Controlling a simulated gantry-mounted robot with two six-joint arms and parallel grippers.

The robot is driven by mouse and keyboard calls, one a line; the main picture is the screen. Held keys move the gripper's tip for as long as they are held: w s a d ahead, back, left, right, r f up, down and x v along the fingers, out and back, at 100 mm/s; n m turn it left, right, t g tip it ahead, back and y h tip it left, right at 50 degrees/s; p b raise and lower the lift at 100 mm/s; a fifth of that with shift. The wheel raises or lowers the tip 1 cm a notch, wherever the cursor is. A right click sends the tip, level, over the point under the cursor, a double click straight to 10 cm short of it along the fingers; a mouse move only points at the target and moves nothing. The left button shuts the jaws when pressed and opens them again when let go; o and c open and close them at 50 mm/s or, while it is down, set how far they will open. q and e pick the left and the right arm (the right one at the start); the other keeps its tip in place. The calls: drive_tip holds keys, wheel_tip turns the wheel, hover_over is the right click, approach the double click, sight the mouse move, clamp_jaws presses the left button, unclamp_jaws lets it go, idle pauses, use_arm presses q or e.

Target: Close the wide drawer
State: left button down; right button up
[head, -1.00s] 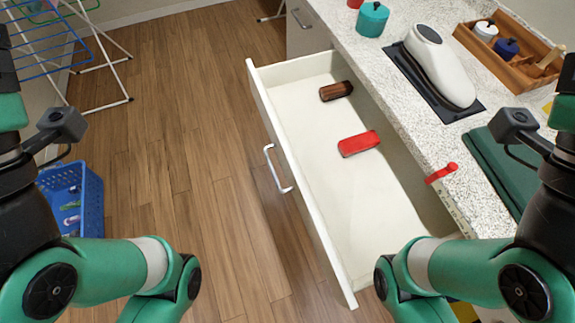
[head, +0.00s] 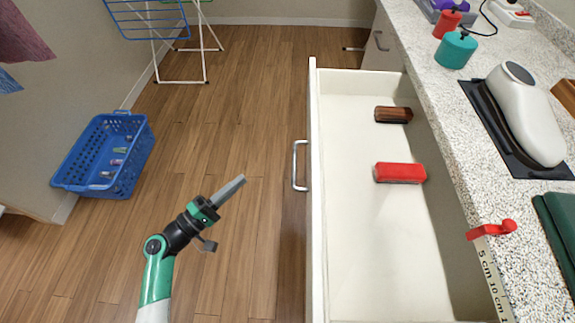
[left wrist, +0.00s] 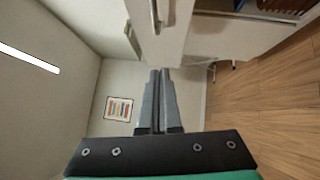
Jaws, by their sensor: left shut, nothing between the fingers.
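The wide drawer (head: 318,200) is pulled far out from under the counter in the head view. Its metal handle (head: 297,165) is on the front face, toward the left. Inside lie a brown brush (head: 393,114) and a red brush (head: 400,173). My left gripper (head: 240,181) is shut and empty, over the floor to the left of the handle and apart from it. In the left wrist view its fingers (left wrist: 158,80) are together, with a pale panel and a handle (left wrist: 155,14) ahead of them. My right gripper is not in view.
The speckled counter (head: 445,110) holds a teal pot (head: 456,49), a white appliance (head: 525,112) and a red clamp (head: 492,229) at its edge. A blue basket (head: 107,155) and a drying rack (head: 178,45) stand on the floor. The floor before the drawer is clear.

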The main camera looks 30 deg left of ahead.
use_arm(q)
drive_tip(key=s+d+r+b+x, duration=0.1)
drive_tip(key=d+x, duration=0.1)
drive_tip(key=x, duration=1.1)
drive_tip(key=shift+d+b, duration=0.35)
drive_tip(key=shift+b, duration=0.05)
